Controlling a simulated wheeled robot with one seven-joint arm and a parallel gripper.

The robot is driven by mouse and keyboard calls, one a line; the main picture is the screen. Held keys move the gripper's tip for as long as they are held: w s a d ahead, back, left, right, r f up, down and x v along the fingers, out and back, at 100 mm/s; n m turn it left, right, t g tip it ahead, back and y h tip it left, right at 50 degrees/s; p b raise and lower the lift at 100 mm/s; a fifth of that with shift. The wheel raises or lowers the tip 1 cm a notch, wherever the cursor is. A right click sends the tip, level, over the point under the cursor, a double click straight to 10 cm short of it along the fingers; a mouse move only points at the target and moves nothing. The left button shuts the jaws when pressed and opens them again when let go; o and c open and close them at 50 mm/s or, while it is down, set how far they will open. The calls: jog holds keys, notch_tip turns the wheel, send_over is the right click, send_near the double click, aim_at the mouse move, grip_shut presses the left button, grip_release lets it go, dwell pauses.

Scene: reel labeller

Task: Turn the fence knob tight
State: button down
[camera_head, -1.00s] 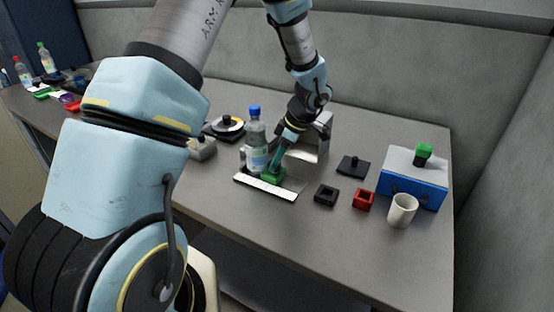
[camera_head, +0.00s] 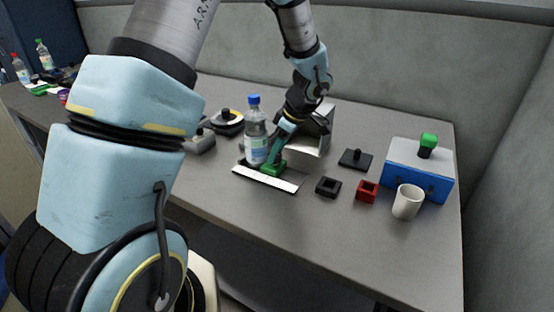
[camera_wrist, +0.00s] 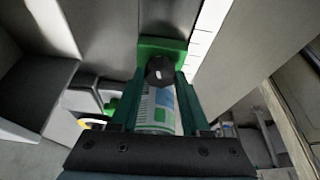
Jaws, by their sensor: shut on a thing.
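In the wrist view the fence (camera_wrist: 172,46) is a green block with a round dark knob (camera_wrist: 160,70) that carries a small pale mark. My gripper (camera_head: 276,160) reaches down to the fence from behind. Its two teal fingers lie on either side of the knob and are shut on it. In the head view the fingers hide the knob.
A water bottle (camera_head: 255,138) stands just left of my gripper. A grey metal housing (camera_head: 318,135) is close behind on the right. Black (camera_head: 328,188) and red (camera_head: 367,191) square holders, a white mug (camera_head: 407,203) and a blue box (camera_head: 433,187) stand farther right.

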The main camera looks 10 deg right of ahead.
jog(key=m+b, duration=0.1)
jog(key=b, duration=0.1)
jog(key=m+t+h+b, duration=0.1)
jog(key=m+b, duration=0.1)
jog(key=shift+s+a+f+m+b, duration=0.1)
jog(key=shift+f+m+b, duration=0.2)
jog(key=shift+f+b, duration=0.1)
jog(key=m+b, duration=0.1)
jog(key=m+h+b, duration=0.1)
jog(key=m, duration=0.1)
jog(key=m+b, duration=0.1)
jog(key=shift+a+r+m+t+h, duration=0.15)
jog(key=shift+r+m+t+h, duration=0.15)
jog(key=shift+r+m+h, duration=0.1)
jog(key=shift+c, duration=1.9)
grip_release()
jog(key=b+v, duration=0.1)
jog(key=v, duration=0.9)
jog(key=shift+s+r, duration=0.25)
jog(key=shift+r, duration=0.05)
